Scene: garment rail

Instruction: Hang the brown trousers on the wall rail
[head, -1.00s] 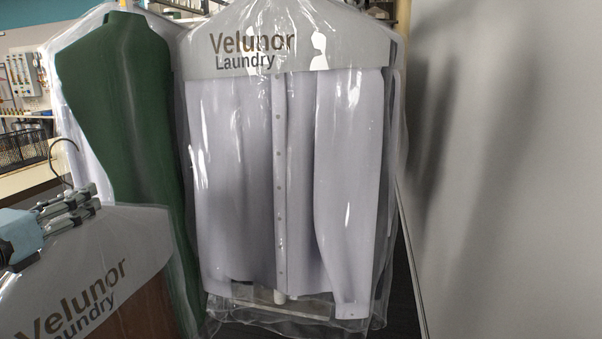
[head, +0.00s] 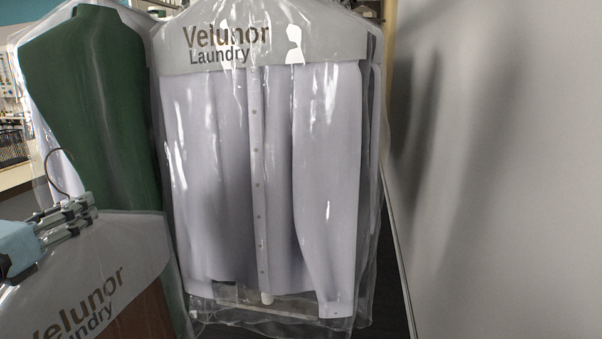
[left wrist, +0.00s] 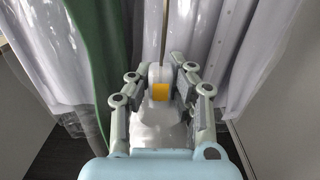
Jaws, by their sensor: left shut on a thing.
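The brown trousers (head: 150,318) hang in a clear bag with a grey "Velunor Laundry" band at the lower left of the head view; only their upper part shows. My left gripper (head: 88,212) is shut at the top of this bag, by the hanger's dark hook (head: 58,172), which stands up above the fingers. In the left wrist view my left gripper (left wrist: 160,85) closes on a pale hanger neck with a yellow patch (left wrist: 160,92), the hook wire rising from it. My right gripper is not in view. The wall rail cannot be made out.
A bagged white shirt (head: 225,170) hangs close ahead, with a bagged green garment (head: 95,100) to its left, just behind the held hanger. A bare grey wall (head: 500,170) stands at the right. A dark wire basket (head: 12,145) is at the far left.

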